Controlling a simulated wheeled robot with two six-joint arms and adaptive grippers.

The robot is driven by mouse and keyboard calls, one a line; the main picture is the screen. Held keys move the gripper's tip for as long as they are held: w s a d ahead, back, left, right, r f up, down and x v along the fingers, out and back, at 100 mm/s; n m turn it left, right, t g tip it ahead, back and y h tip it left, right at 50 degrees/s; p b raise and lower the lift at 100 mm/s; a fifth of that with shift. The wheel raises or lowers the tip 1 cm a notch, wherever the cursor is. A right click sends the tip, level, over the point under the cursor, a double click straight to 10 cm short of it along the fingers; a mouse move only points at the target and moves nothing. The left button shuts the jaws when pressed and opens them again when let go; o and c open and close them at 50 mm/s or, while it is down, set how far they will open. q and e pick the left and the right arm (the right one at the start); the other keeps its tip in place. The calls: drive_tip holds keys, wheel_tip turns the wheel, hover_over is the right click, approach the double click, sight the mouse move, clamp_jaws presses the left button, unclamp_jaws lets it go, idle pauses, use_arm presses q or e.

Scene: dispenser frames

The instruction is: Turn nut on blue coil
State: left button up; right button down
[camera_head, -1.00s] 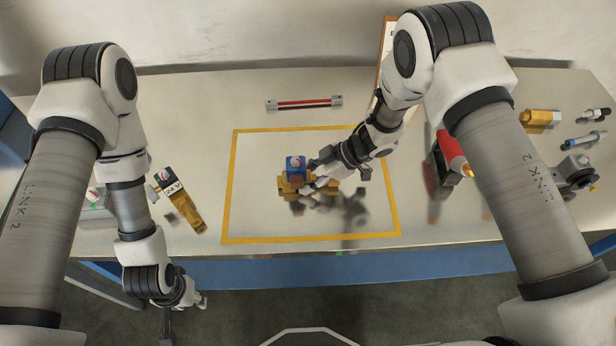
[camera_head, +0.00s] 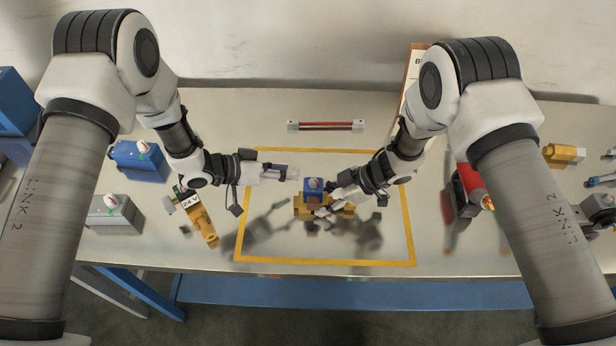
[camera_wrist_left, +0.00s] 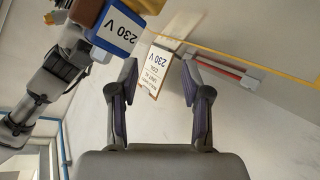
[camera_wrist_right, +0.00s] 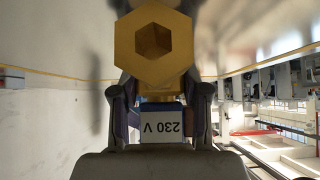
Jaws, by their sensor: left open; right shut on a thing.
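The blue coil (camera_head: 314,186) sits on a brass valve body (camera_head: 340,211) inside the yellow outline. The coil's 230 V label shows in the left wrist view (camera_wrist_left: 118,30) and upside down in the right wrist view (camera_wrist_right: 161,127).
A red rod with grey ends (camera_head: 326,125) lies behind the outline. A red and black device (camera_head: 468,190) stands right.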

use_arm(q)
drive_tip(key=w+r+m+g+h, duration=0.2)
drive_tip(key=w+m+h, duration=0.2)
drive_tip(key=m, duration=0.2)
drive_tip(key=m+g+h, duration=0.2)
drive_tip(key=m+g, duration=0.6)
drive_tip(key=m, duration=0.1)
approach(309, 184)
drive_tip(key=x, duration=0.9)
drive_tip(key=shift+w+d+r, duration=0.25)
drive_tip(key=shift+d+r, duration=0.1)
drive_tip(key=shift+d, duration=0.1)
clamp_jaws()
